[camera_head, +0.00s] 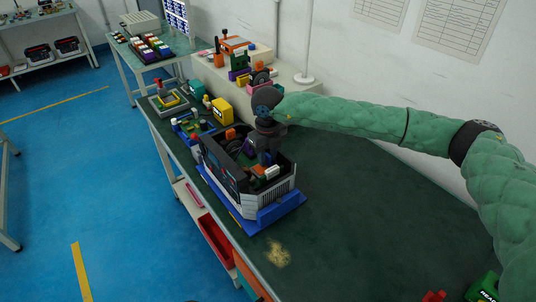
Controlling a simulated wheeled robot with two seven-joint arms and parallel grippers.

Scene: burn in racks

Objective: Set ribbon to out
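An open equipment case (283,189) with a dark front panel and a light ribbed side stands on a blue base (278,210) on the green bench. Small boards and parts show inside it, among them a white block (272,172) and an orange piece. My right arm, in a green padded sleeve, reaches in from the right. My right gripper (266,158) points down into the case's open top. Its fingertips are small and partly hidden among the parts, so I cannot tell whether they hold anything. I cannot make out the ribbon clearly. My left gripper is not in view.
The green bench top (370,215) is clear to the right of the case. A yellow device (222,110) and a blue tray (188,126) of parts stand behind the case. A red bin (216,241) sits below the bench edge. A wall runs along the right.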

